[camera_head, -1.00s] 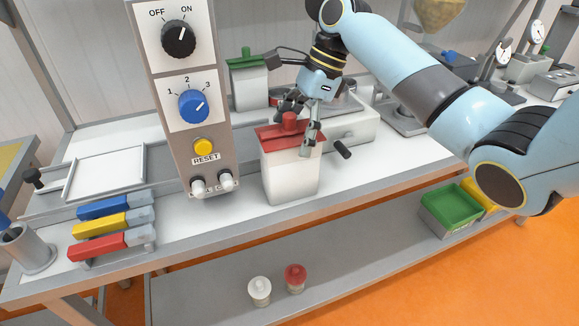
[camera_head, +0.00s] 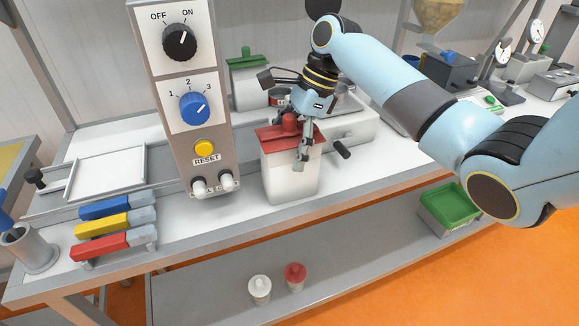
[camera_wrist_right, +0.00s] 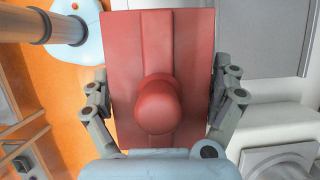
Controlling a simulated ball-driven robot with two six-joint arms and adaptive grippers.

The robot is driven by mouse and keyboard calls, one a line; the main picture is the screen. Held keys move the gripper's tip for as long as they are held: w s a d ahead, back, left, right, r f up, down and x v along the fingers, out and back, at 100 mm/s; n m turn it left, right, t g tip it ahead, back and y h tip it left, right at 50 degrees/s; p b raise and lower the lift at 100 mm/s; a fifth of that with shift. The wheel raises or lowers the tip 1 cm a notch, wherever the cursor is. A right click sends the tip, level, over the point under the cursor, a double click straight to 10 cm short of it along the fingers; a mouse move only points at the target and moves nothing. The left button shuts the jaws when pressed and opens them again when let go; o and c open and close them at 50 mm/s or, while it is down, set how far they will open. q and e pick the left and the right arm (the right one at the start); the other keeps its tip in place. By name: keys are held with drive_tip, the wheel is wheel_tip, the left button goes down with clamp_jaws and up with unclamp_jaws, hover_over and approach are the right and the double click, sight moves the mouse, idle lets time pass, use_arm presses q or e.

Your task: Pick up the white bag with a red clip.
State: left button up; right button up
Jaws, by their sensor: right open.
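The white bag (camera_head: 291,180) stands upright on the bench, right of the control panel. Its red clip (camera_head: 268,141) sits across the top with a round red knob. My right gripper (camera_head: 295,150) is open at the top of the bag, with one finger reaching down in front of its upper right part. In the right wrist view the red clip (camera_wrist_right: 190,60) lies between the two spread fingers (camera_wrist_right: 160,75), one on each side. Whether the fingers touch the bag cannot be told. The bag's white body is hidden under the clip there. My left gripper is not in view.
The control panel (camera_head: 170,70) stands close left of the bag. A white container with a green top (camera_head: 247,85) stands behind. A grey machine with a black handle (camera_head: 342,149) is close right. Coloured-handled items (camera_head: 100,245) lie at the left.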

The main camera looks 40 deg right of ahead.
drive_tip(key=shift+f+p, duration=0.15)
drive_tip(key=shift+p, duration=0.2)
idle(0.3)
drive_tip(key=c, duration=1.4)
drive_tip(key=shift+c, duration=0.2)
